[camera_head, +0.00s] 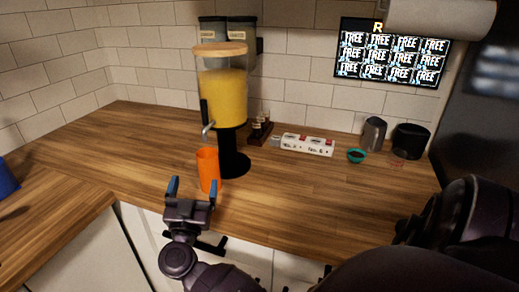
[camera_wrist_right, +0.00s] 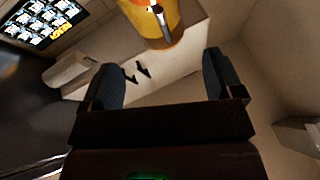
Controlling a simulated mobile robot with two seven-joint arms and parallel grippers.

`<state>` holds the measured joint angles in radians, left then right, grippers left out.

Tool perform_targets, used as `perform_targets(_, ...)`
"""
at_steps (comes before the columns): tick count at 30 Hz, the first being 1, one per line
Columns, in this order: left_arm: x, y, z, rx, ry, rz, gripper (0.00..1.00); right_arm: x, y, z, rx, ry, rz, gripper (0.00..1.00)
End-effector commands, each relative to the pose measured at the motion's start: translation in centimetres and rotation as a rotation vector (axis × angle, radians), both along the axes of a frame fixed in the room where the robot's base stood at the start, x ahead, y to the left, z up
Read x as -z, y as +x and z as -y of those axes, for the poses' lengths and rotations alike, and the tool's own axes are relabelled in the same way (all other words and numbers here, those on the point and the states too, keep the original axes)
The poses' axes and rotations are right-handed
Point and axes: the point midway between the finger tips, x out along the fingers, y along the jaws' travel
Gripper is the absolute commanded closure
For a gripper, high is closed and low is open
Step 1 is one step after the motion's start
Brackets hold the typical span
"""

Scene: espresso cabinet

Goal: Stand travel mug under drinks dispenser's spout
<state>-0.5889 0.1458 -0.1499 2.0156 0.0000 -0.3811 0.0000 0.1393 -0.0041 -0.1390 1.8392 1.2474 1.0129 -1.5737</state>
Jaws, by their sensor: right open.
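The orange travel mug (camera_head: 207,170) stands upright on the wooden counter, just in front of the drinks dispenser. The dispenser (camera_head: 223,98) has a yellow-filled tank, a wooden lid and a round black base (camera_head: 234,164). Its metal spout (camera_head: 208,129) points down above the mug, which looks close below it; exact alignment is hard to tell. My right gripper (camera_head: 193,187) is open and empty, in front of the mug and apart from it. In the right wrist view its fingers (camera_wrist_right: 163,77) are spread, with a yellow-orange body (camera_wrist_right: 182,22) beyond them. My left gripper is not in view.
The counter left of the mug is clear.

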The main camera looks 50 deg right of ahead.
Motion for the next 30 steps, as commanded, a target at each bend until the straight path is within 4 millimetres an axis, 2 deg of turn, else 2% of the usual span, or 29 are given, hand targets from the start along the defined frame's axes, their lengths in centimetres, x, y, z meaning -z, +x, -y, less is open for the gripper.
perform_targets(5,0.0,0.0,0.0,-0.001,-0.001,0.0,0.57,3.4,-2.7,-1.7,-0.331,-0.162,-0.008,0.14)
perform_targets(8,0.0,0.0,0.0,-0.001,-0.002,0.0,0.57,6.4,-4.3,-3.1,-0.525,-0.195,-0.095,0.14)
perform_targets(11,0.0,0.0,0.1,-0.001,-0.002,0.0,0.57,10.4,-6.5,-4.2,-0.699,-0.178,-0.237,0.14)
perform_targets(15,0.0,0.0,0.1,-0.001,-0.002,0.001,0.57,16.9,-10.8,-4.7,-0.867,-0.079,-0.504,0.14)
perform_targets(18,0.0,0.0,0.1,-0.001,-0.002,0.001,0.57,21.4,-14.6,-4.3,-0.911,0.029,-0.706,0.14)
perform_targets(22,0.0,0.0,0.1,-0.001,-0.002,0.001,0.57,25.4,-19.2,-3.0,-0.891,0.159,-0.914,0.14)
perform_targets(24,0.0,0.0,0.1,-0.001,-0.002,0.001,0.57,26.8,-21.0,-2.4,-0.866,0.211,-0.986,0.14)
perform_targets(27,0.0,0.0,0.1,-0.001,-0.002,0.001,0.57,27.8,-22.5,-1.9,-0.839,0.256,-1.045,0.14)
perform_targets(30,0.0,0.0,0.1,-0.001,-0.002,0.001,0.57,28.1,-23.0,-1.7,-0.828,0.269,-1.063,0.14)
